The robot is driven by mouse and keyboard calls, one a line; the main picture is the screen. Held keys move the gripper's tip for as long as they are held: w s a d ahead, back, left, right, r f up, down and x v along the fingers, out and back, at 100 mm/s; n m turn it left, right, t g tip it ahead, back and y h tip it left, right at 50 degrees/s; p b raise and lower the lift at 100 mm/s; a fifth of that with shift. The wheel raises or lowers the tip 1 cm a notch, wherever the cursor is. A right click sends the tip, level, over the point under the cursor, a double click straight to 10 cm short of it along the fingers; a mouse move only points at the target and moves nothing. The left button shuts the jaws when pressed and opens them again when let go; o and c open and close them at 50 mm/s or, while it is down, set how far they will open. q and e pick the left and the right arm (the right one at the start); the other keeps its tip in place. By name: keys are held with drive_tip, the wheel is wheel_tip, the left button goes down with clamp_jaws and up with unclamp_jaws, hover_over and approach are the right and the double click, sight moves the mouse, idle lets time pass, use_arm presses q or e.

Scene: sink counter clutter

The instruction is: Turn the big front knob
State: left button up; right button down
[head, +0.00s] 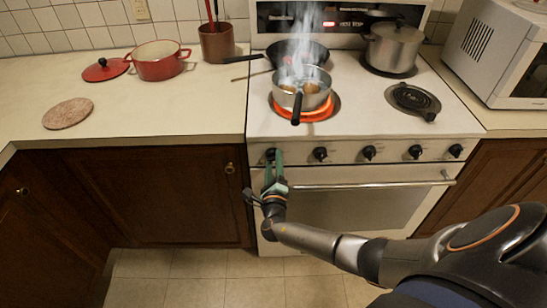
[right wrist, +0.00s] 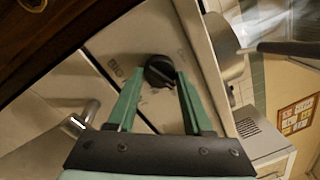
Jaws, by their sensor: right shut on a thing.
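The big front knob (right wrist: 160,70) is black and round, on the white front panel of the stove, with partly hidden lettering beside it. In the head view it is the leftmost of the front knobs (head: 270,153), partly hidden by my gripper. My right gripper (head: 274,161) reaches up to it from below. In the right wrist view its two green fingers (right wrist: 161,79) are on either side of the knob, shut on it. My left gripper is not in view.
A steaming saucepan (head: 302,87) sits on the glowing front left burner, its handle pointing forward. A dark frying pan (head: 313,54) and a lidded pot (head: 393,46) stand behind. The oven handle (head: 365,185) runs below the knobs. A red pot (head: 159,66) stands on the left counter.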

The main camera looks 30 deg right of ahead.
drive_tip(key=shift+r+n+p, duration=0.1)
drive_tip(key=shift+n+p, duration=0.85)
drive_tip(key=shift+n, duration=1.35)
drive_tip(key=shift+c, duration=1.6)
unclamp_jaws()
drive_tip(key=shift+s+y, duration=0.15)
drive_tip(key=shift+y, duration=0.15)
drive_tip(key=shift+s+a, duration=0.2)
drive_tip(key=shift+s, duration=0.1)
drive_tip(key=p+v, duration=0.1)
drive_tip(key=v, duration=1)
drive_tip(key=shift+s+f, duration=0.2)
drive_tip(key=shift+f, duration=0.1)
drive_tip(key=shift+a, duration=0.15)
